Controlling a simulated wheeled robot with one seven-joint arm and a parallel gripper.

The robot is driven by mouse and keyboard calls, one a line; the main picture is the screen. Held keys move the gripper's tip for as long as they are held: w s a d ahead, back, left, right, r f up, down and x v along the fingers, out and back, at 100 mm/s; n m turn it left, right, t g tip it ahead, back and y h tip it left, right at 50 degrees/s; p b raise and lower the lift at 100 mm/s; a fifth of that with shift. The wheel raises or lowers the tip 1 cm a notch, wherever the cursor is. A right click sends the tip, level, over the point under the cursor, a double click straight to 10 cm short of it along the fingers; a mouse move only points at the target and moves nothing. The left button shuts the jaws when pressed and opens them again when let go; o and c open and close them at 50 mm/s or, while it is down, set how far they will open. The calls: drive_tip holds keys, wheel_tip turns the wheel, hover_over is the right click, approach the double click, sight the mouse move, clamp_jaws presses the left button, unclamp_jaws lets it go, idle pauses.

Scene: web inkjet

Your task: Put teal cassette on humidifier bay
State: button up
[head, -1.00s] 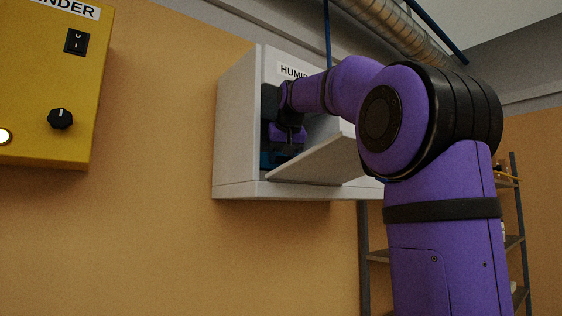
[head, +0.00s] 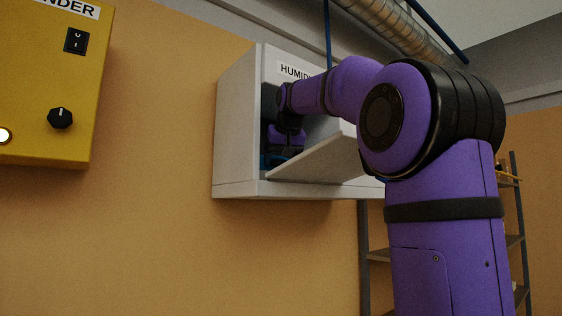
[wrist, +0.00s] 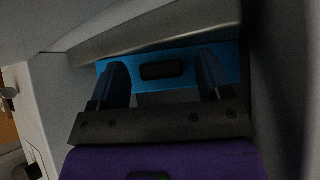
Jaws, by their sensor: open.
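The teal cassette (wrist: 232,62) lies inside the humidifier bay in the wrist view, its bright blue face toward me and a dark grip (wrist: 160,71) at its middle. In the head view only a small blue patch of it (head: 266,162) shows low in the opening. My gripper (wrist: 160,64) is open, one finger on each side of the dark grip, with gaps between. The white humidifier bay (head: 238,130) hangs on the wall with its front flap (head: 325,158) tilted open. My wrist is inside the opening and hides much of the interior.
A yellow control box (head: 60,85) with a switch and black knob hangs on the left. A dark shelf rack (head: 376,255) stands behind my arm at right. The wall between box and bay is clear.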

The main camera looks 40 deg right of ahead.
drive_tip(key=v, duration=1.1)
drive_tip(key=shift+s+a+r, duration=0.15)
drive_tip(key=shift+s+r, duration=0.1)
drive_tip(key=shift+s, duration=0.05)
drive_tip(key=shift+c, duration=0.2)
idle(0.5)
